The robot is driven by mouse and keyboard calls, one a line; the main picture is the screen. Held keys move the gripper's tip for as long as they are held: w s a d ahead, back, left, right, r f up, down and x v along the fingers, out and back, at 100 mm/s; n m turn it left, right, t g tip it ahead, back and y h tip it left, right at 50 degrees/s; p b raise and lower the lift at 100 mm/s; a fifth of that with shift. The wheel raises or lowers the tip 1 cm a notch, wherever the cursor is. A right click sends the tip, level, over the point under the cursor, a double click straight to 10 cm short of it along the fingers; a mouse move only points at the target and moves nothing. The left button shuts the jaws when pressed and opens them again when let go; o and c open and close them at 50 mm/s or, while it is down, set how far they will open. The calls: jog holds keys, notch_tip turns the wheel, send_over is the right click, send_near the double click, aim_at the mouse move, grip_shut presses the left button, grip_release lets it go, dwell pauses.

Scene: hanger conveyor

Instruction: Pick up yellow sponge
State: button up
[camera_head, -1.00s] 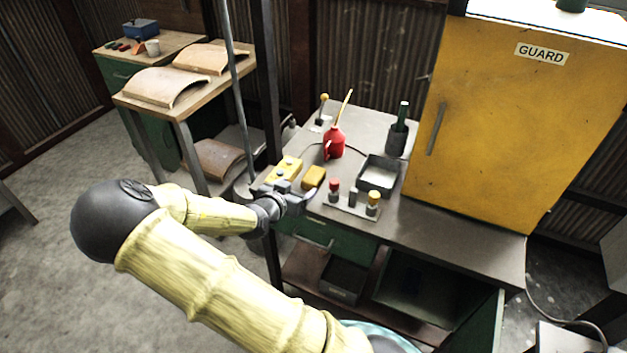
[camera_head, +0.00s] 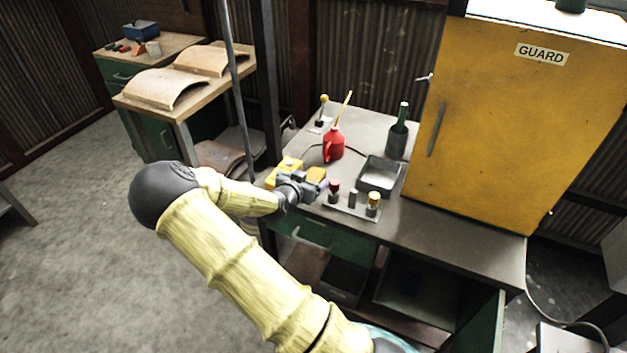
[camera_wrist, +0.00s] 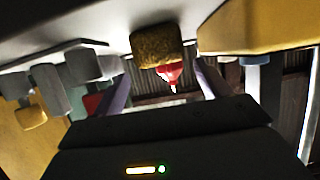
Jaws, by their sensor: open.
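The yellow sponge (camera_head: 317,174) lies on the grey workbench, right of a yellow box. It also shows, brownish yellow, at the top middle of the wrist view (camera_wrist: 158,45), which looks upside down. My gripper (camera_head: 312,186) is low over the bench's front edge, right at the sponge and partly covering it in the head view. In the wrist view my gripper's fingers (camera_wrist: 163,82) are spread apart, with the sponge in line with the gap between them. Nothing is held. I cannot tell whether the fingertips reach past the sponge's near face.
The yellow box (camera_head: 287,165) stands close left of the sponge. A button panel (camera_head: 352,209) with red and yellow knobs is close to the right. A grey tray (camera_head: 379,174), a red oil can (camera_head: 334,146) and a green bottle (camera_head: 401,118) stand behind. A thin pole rises at left.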

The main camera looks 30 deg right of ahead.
aim_at(313, 175)
jog(key=x, duration=0.4)
jog(key=shift+w+f, duration=0.3)
jog(key=c, duration=1.1)
jog(key=shift+r, duration=0.1)
notch_tip(313, 175, up, 10)
jog(key=shift+f+p, duration=0.1)
jog(key=shift+p, duration=0.2)
